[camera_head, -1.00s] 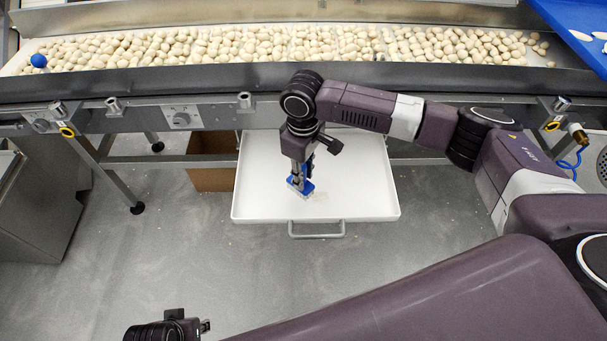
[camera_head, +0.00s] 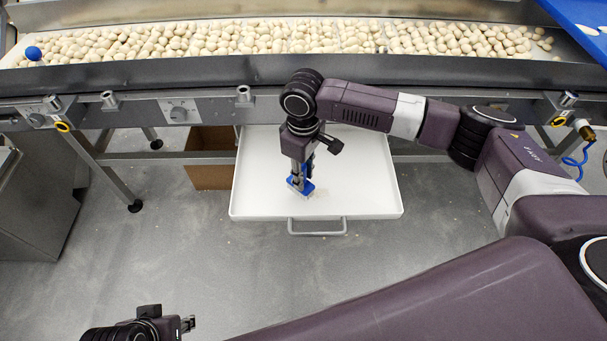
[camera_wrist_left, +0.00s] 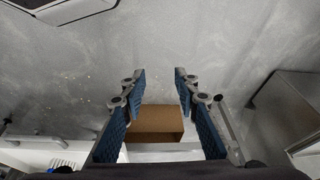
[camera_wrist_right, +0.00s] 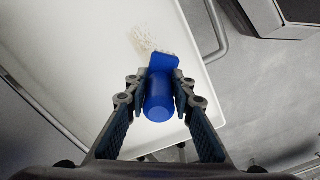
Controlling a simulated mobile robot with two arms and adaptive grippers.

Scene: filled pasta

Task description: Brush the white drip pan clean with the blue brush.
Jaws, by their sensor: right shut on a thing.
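The white drip pan (camera_head: 362,178) lies under the conveyor frame, its grey handle (camera_head: 317,231) toward me. My right gripper (camera_head: 301,178) is over the pan's left-middle part, shut on the blue brush (camera_head: 305,187). In the right wrist view the brush's handle (camera_wrist_right: 158,98) sits between the fingers, and its head meets a pale, crumbly residue patch (camera_wrist_right: 148,38) on the pan; I cannot tell how firmly it presses. My left gripper (camera_head: 189,323) is at the bottom left, away from the pan. The left wrist view shows its fingers (camera_wrist_left: 160,80) spread with nothing between them.
A conveyor trough (camera_head: 440,69) full of pasta pieces runs across the back, with a blue ball (camera_head: 33,53) at its left end. A brown box (camera_head: 209,172) stands left of the pan. A steel cabinet (camera_head: 40,205) is at far left. Floor in front is open.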

